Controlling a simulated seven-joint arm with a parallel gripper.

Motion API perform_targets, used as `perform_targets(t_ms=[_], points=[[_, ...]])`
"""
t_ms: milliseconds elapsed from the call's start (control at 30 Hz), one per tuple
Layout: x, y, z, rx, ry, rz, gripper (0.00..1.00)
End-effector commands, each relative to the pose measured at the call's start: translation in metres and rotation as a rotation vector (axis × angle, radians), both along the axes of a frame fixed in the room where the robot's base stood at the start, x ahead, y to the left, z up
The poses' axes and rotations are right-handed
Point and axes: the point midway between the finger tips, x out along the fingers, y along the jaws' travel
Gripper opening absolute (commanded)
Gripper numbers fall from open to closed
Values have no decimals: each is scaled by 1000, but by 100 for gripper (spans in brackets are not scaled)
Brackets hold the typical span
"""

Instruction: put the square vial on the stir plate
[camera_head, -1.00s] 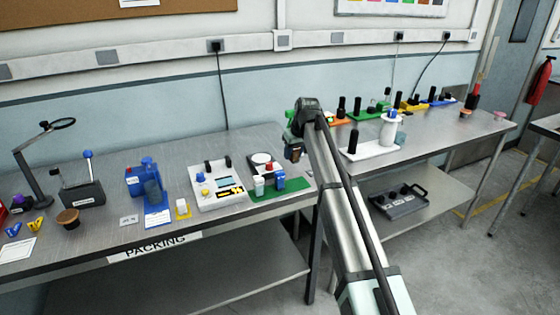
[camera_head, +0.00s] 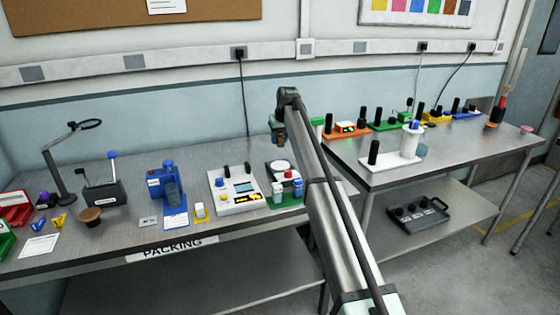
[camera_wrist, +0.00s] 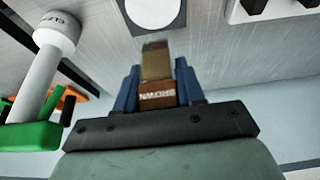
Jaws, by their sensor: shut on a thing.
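My gripper (camera_wrist: 158,78) has blue fingers shut on the square vial (camera_wrist: 157,66), a brown block-like piece with a label that appears upside down. In the head view, my gripper (camera_head: 278,128) hangs in the air near the back of the packing bench, with the brownish vial (camera_head: 280,140) below it, small and partly hidden. The stir plate (camera_head: 282,167) is a dark unit with a white round top, lower in the head view than the vial. A white disc (camera_wrist: 153,10), apparently its top, shows at the wrist view's upper edge, beyond the vial. The disc looks clear.
A white control box (camera_head: 236,190) stands left of the stir plate. Small bottles (camera_head: 278,196) stand on a green mat just in front of it. My arm hides part of the bench's right end. In the wrist view, a white cylinder (camera_wrist: 50,55) stands close on the left.

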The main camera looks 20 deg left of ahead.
Motion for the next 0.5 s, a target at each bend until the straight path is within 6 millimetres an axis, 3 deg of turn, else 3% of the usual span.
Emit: perform_targets(t_ms=[200,500], points=[[-1,-1,-36,0,1,0,8],[-1,-1,-62,0,1,1,8]])
